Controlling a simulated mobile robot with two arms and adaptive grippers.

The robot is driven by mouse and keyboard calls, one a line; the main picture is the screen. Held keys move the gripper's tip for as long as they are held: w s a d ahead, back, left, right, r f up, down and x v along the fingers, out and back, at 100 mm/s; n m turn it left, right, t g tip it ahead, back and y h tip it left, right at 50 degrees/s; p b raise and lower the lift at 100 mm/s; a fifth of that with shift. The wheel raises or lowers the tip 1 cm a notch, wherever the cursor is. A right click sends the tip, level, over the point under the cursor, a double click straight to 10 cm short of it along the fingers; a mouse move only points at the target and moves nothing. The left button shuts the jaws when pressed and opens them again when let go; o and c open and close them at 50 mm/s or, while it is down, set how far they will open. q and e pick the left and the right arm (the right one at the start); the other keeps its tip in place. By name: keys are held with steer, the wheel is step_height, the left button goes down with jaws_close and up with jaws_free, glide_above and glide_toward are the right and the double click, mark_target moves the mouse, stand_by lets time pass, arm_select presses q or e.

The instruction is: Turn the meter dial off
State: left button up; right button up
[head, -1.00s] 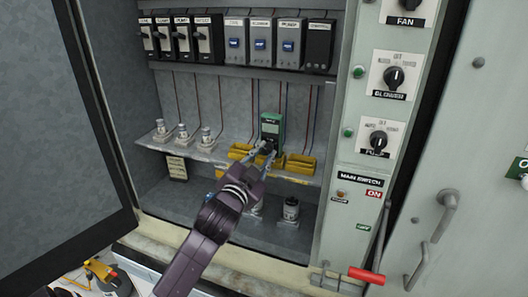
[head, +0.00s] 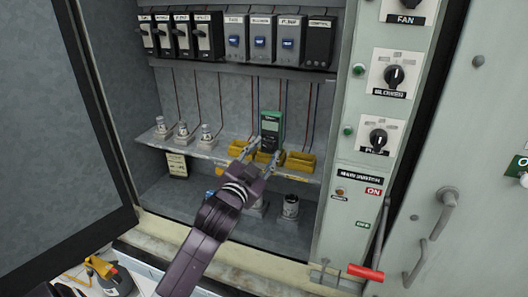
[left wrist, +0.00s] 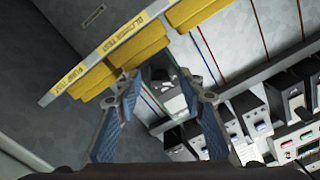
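In the left wrist view my left gripper (left wrist: 158,82) also shows open. My right gripper is not in view.
Yellow trays (head: 300,162) flank the fingers on the shelf (head: 225,152). Breakers and relays (head: 262,40) line the upper rail, with thin wires hanging below. The switch panel (head: 345,150) is at the right. The cabinet door (head: 60,130) stands open at left.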

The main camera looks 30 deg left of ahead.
arm_select(q)
steer(key=shift+s+r, duration=0.1)
steer(key=v, duration=1.1)
steer(key=shift+s, duration=0.4)
step_height(320, 180, down, 37)
steer(key=w+d+g+h+b, duration=0.1)
steer(key=d+g+h+b, duration=0.15)
steer(key=g, duration=0.35)
steer(key=s+d+f+g+b, duration=0.1)
steer(key=s+f, duration=0.2)
steer(key=f, duration=0.4)
steer(key=s+d+f+n+g+h, duration=0.15)
steer(key=s+f, duration=0.25)
steer(key=f, duration=0.4)
steer(key=s+d+f+m+g+b, duration=0.1)
steer(key=s+d+f, duration=0.15)
steer(key=f, duration=0.45)
steer(key=s+d+f+g+b, duration=0.1)
steer(key=s+f+g, duration=0.1)
steer(key=s+f, duration=0.5)
steer(key=s+d+f+g, duration=0.1)
steer(key=s+f, duration=0.6)
steer(key=s, duration=0.7)
steer(key=s+d+f+g+b, duration=0.1)
steer(key=s+d+f+g, duration=0.1)
steer(key=s+f+g, duration=0.2)
steer(key=s+f, duration=0.3)
steer(key=s, duration=0.4)
steer(key=shift+n+b, duration=0.3)
steer(key=shift+n, duration=0.05)
